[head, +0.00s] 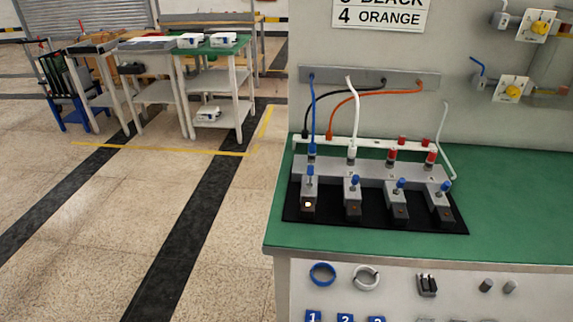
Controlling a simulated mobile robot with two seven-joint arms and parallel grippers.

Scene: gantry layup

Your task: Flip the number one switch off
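A row of several small grey switch boxes with blue-tipped levers stands on a black mat (380,222) on the green bench. The leftmost switch (309,190) has its lever pointing up and a bright lit lamp on its front. The second switch (353,204), third switch (397,206) and rightmost switch (440,206) have lower-looking levers and no bright lamp. Their numbers are too small to read, so I cannot confirm which is number one. Neither of my grippers is in view.
The green bench top (520,200) is clear right of the mat. Behind the switches stand a grey block (370,174) and a white rail (345,142), with a blue cable (313,110) and an orange cable (350,97) above. Tables (212,48) stand far left beyond open floor.

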